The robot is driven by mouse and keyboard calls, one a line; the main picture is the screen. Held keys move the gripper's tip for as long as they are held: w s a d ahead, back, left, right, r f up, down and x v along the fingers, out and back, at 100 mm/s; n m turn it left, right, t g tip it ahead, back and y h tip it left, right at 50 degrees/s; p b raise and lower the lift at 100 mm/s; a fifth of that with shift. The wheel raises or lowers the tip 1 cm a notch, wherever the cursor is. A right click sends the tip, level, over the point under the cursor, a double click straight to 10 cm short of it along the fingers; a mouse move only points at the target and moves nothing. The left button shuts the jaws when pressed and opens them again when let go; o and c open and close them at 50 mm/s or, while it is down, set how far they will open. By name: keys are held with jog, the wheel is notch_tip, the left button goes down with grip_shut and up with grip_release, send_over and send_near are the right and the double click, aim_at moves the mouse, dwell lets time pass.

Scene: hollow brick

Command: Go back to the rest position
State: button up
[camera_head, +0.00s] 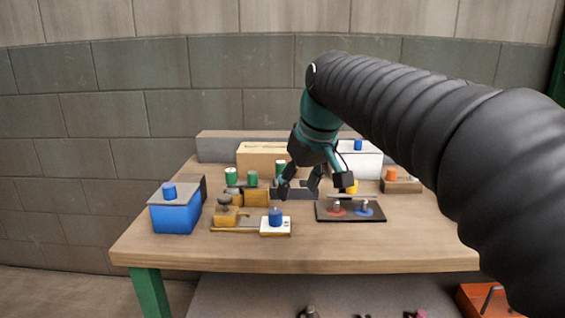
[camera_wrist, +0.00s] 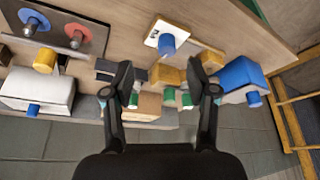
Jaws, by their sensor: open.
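My gripper (camera_head: 313,187) is open and empty above the middle of the wooden table (camera_head: 200,258). In the wrist view its two fingers (camera_wrist: 161,80) stand wide apart with nothing between them but the table and things further down. My dark, ribbed arm reaches in from the right in the head view and hides part of the table's right side.
Around the gripper stand a blue box (camera_head: 175,213), a white plate with a blue cylinder (camera_head: 275,216), a dark board (camera_head: 350,211), a white box (camera_head: 365,162), a cardboard box (camera_head: 262,157) and green cylinders (camera_head: 231,176). The table's front strip is clear. A brick wall (camera_head: 180,110) stands behind.

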jog(key=s+d+f+m, duration=0.2)
jog(key=s+d+f, duration=0.2)
jog(key=s+f, duration=0.2)
jog(key=s+d+f+m+t+h, duration=0.1)
jog(key=s+d+f, duration=0.3)
jog(key=s+f, duration=0.2)
jog(key=s+d+f+m+h, duration=0.1)
jog(key=s+d+f, duration=0.3)
jog(key=s, duration=0.5)
jog(key=shift+s+f+m+t, duration=0.3)
jog(key=shift+s+f+m, duration=0.1)
jog(key=shift+f+m, duration=0.45)
